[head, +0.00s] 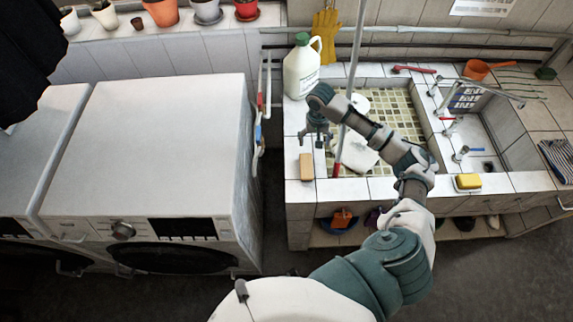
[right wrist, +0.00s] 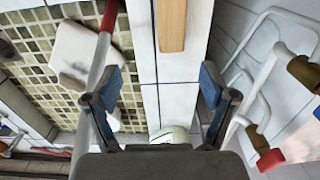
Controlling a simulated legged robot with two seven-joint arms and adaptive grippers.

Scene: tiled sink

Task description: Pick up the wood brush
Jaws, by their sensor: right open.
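The wood brush (head: 306,166) is a small light-brown block lying on the white tiled rim (head: 299,190) at the left front of the sink. In the right wrist view the brush (right wrist: 171,25) shows at the top middle, its far end cut off by the frame edge. My right gripper (head: 315,142) hangs above the rim, just behind the brush in the head view. Its blue-padded fingers (right wrist: 155,88) are apart with nothing between them, and the brush lies beyond their tips. My left gripper is not in view.
A red-ended pole (head: 337,170) leans in the mosaic-tiled basin beside my right gripper. A white jug (head: 301,70) stands behind it. A yellow sponge (head: 468,181) sits on the front rim. Washing machines (head: 165,130) stand left, with a rack (head: 262,100) in the gap.

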